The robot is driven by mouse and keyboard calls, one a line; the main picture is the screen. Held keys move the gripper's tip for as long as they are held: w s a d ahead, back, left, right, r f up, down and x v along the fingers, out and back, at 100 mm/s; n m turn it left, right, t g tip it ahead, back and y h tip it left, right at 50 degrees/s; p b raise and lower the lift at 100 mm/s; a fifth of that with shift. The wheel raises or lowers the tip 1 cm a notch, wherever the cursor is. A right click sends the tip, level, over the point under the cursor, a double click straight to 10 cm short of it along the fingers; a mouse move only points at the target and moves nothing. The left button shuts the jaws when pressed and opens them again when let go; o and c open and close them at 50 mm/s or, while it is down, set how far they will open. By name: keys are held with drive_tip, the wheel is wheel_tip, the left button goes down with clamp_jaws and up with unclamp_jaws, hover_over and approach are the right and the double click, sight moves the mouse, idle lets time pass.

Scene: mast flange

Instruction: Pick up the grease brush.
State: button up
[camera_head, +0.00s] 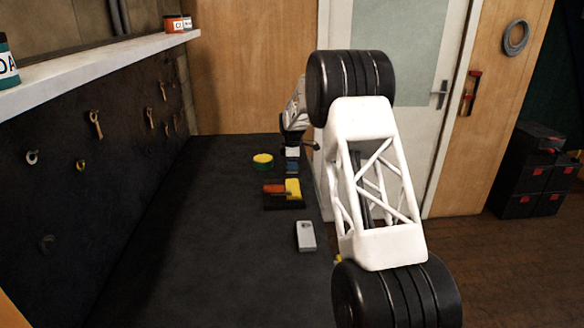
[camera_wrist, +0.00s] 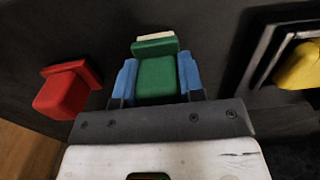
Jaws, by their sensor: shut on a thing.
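The grease brush, a green block with a cream strip at its far end (camera_wrist: 155,72), is between the blue fingers of my gripper in the wrist view (camera_wrist: 157,82). The fingers press on its two sides, so my gripper is shut on it. In the head view my gripper (camera_head: 292,167) is low over the far part of the dark bench, just behind a tray. The brush cannot be made out there. I cannot tell whether it still touches the bench.
A red block (camera_wrist: 66,92) is left of my gripper in the wrist view. A dark tray (camera_head: 284,207) holds a red-orange and yellow thing. A round yellow-topped green tin (camera_head: 263,160) and a pale grey device (camera_head: 305,236) are nearby. The bench's left part is clear.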

drive_tip(key=shift+r, duration=0.15)
drive_tip(key=shift+r, duration=4.9)
drive_tip(key=o, duration=0.4)
drive_tip(key=shift+c, duration=1.5)
